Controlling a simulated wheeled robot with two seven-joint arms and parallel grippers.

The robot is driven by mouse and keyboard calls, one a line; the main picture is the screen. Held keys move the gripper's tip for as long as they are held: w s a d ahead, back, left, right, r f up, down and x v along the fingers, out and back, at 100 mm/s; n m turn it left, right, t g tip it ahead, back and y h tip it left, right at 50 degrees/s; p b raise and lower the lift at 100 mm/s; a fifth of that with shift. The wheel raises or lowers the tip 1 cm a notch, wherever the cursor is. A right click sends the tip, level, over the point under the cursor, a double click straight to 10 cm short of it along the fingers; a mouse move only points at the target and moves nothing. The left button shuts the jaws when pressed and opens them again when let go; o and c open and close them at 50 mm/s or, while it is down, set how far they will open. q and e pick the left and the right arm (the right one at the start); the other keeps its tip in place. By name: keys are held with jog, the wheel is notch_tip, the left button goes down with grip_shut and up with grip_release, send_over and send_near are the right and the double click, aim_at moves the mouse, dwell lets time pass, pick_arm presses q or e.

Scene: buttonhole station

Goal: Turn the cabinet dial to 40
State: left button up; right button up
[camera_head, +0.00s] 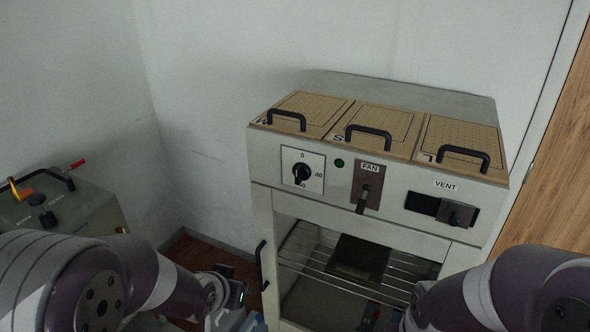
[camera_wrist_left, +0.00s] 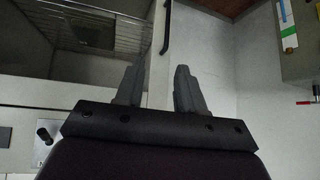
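The dial (camera_head: 302,174) is a black knob on a white square plate at the left of the cabinet's front panel. It has 0 at the top, 40 at the right and a partly hidden number below. Its pointer seems to face down-left, but is small. What looks like the same knob shows at lower left in the left wrist view (camera_wrist_left: 44,132). My left gripper (camera_wrist_left: 158,85) is open and empty, its fingers apart in front of the cabinet's edge, away from the dial. In the head view its fingers are hidden. My right gripper is out of sight; only its arm shows.
The cabinet (camera_head: 262,205) has a FAN lever (camera_head: 364,194), a VENT slider (camera_head: 456,213), three handled lids on top and a wire rack (camera_head: 310,250) inside. A black door handle (camera_head: 262,265) sticks out at its left. A grey box (camera_head: 85,215) stands at far left.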

pick_arm(q)
jog(key=w+d+r+m+t+h, duration=0.2)
jog(key=w+d+r+t+h, duration=0.3)
jog(key=w+r, duration=0.3)
jog(key=t+h, duration=0.1)
jog(key=t, duration=0.2)
send_near(296, 174)
jog(key=p+x, duration=0.4)
jog(key=x, duration=0.3)
jog(key=shift+w+d+r, duration=0.15)
jog(key=shift+w+d, duration=0.25)
jog(key=shift+w, duration=0.2)
jog(key=shift+c, duration=0.3)
grip_shut()
